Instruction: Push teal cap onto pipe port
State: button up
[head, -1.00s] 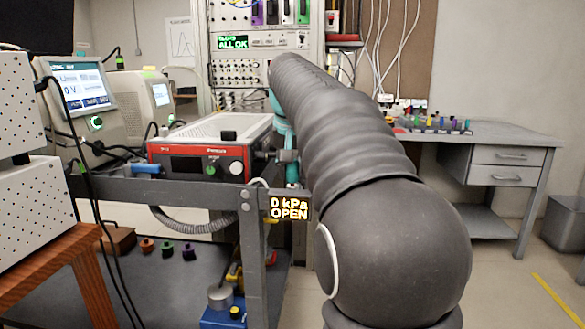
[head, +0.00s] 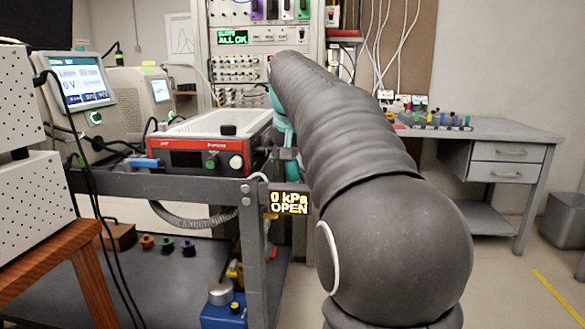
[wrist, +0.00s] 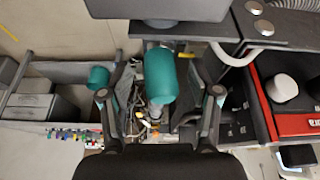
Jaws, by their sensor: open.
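In the wrist view my gripper (wrist: 160,93) is open, with one finger on each side of a teal cylinder (wrist: 160,75). A grey metallic piece (wrist: 156,110) shows at the cylinder's lower end. I cannot tell whether this cylinder is the cap, or whether the fingers touch it. A shorter teal piece (wrist: 98,78) shows by the left finger; what it is stays unclear. In the head view my arm hides most of this area. Only a teal strip (head: 279,108) shows at the arm's left edge. I cannot make out the pipe port clearly.
A red-fronted instrument (head: 205,158) stands on the grey cart (head: 165,188), left of my arm. The cart's sign (head: 289,203) reads "0 kPa OPEN". A rack (head: 240,85) stands behind. A desk (head: 500,133) with small coloured parts is at right, with clear floor before it.

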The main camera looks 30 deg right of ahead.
jog(key=v, duration=1.1)
jog(key=shift+s+r, duration=0.15)
jog(key=shift+r, duration=0.15)
jog(key=shift+a, duration=0.15)
jog(key=s+a+f+n, duration=0.2)
jog(key=s+a+f, duration=0.2)
jog(key=s+f, duration=0.4)
jog(key=s+a+f+n+t+y, duration=0.1)
jog(key=s+a+f+n, duration=0.1)
jog(key=s+a+f, duration=0.3)
jog(key=s+a+f+n+y, duration=0.1)
jog(key=s+a+f, duration=0.4)
jog(key=s+f, duration=0.6)
notch_tip(320, 180, down, 7)
jog(key=shift+r+n+t+p, duration=0.15)
jog(key=shift+n+t+p, duration=0.25)
